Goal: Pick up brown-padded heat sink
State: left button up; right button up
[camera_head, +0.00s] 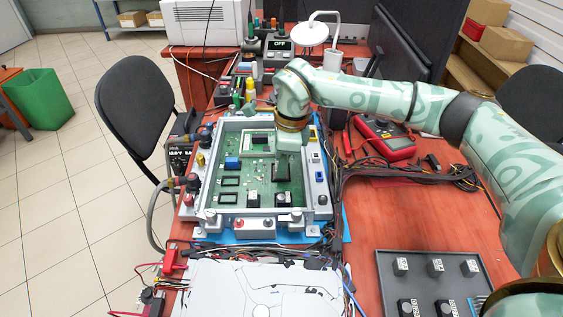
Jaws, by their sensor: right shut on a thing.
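My right gripper (289,155) comes down over the green circuit board (231,184), which lies inside a silver open frame (191,188). It is shut on a small dark heat sink (281,173) low over the right part of the board. I cannot tell whether this heat sink touches the board, and the colour of its pad is hidden. Two small dark blocks with pale tops, one of them here (284,199), sit near the board's front edge. My left gripper is not in view.
A dark tray (382,268) with several small labelled blocks stands at the front right. A red multimeter (384,138) and cables lie right of the frame. A white panel (250,288) lies in front. Some red tabletop (440,215) is clear at right.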

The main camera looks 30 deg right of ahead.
notch_tip(320, 180, up, 3)
jog(key=shift+r+p, duration=0.15)
jog(key=shift+p, duration=0.75)
pick_arm(q)
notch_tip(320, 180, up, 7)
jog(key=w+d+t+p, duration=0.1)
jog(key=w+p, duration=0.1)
jog(key=p, duration=0.5)
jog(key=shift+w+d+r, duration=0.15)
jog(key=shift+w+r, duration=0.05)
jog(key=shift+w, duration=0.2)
pick_arm(e)
jog(key=s+a+r, duration=0.6)
jog(key=s+r, duration=0.3)
jog(key=s, duration=0.3)
jog(key=shift+s+a+r, duration=0.2)
jog(key=shift+a+r, duration=0.05)
jog(key=shift+a, duration=0.1)
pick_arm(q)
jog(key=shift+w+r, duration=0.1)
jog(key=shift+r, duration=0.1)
